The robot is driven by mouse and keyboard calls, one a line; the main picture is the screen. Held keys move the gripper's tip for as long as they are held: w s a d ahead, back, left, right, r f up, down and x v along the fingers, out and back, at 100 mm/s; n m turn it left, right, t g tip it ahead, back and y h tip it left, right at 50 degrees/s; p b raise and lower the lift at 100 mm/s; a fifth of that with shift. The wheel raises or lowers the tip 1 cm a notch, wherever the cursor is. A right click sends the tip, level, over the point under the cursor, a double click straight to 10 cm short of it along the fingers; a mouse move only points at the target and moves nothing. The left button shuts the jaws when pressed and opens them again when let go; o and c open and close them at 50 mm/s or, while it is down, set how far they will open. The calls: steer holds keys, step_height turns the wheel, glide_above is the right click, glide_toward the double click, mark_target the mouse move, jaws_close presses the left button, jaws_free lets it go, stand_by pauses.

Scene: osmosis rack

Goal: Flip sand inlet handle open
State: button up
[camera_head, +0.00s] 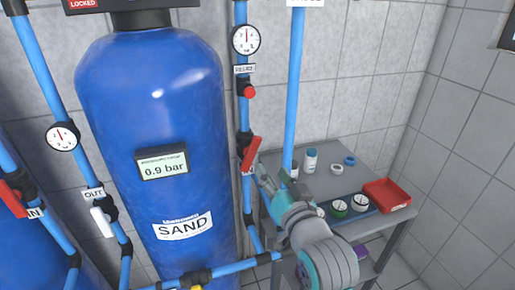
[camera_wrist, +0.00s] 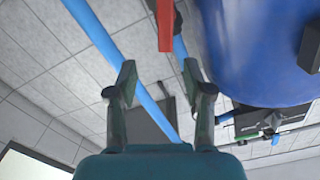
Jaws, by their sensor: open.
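A red valve handle (camera_head: 250,155) sits on the blue pipe just right of the blue tank marked SAND (camera_head: 165,150). The handle is tilted slightly, its top leaning right. My gripper (camera_head: 262,176) is beside and just below this handle, to its right; its fingertips are small and partly hidden in the head view. In the wrist view my gripper (camera_wrist: 158,78) is open, with nothing between the fingers. The red handle (camera_wrist: 165,25) appears ahead, near the top edge between the two finger lines. I cannot tell whether any finger touches it.
A grey table (camera_head: 336,180) at right holds a red tray (camera_head: 387,194), bottles and round containers. A gauge (camera_head: 245,39) and red knob (camera_head: 249,92) sit above the handle. Another red handle (camera_head: 12,199), near an IN label, and a white handle (camera_head: 102,222) are at left.

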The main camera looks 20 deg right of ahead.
mark_target(257, 143)
steer(key=w, duration=0.3)
steer(key=w+r, duration=0.1)
steer(key=w, duration=0.7)
steer(key=shift+a+r, duration=0.1)
steer(key=shift+r, duration=0.15)
jaws_close()
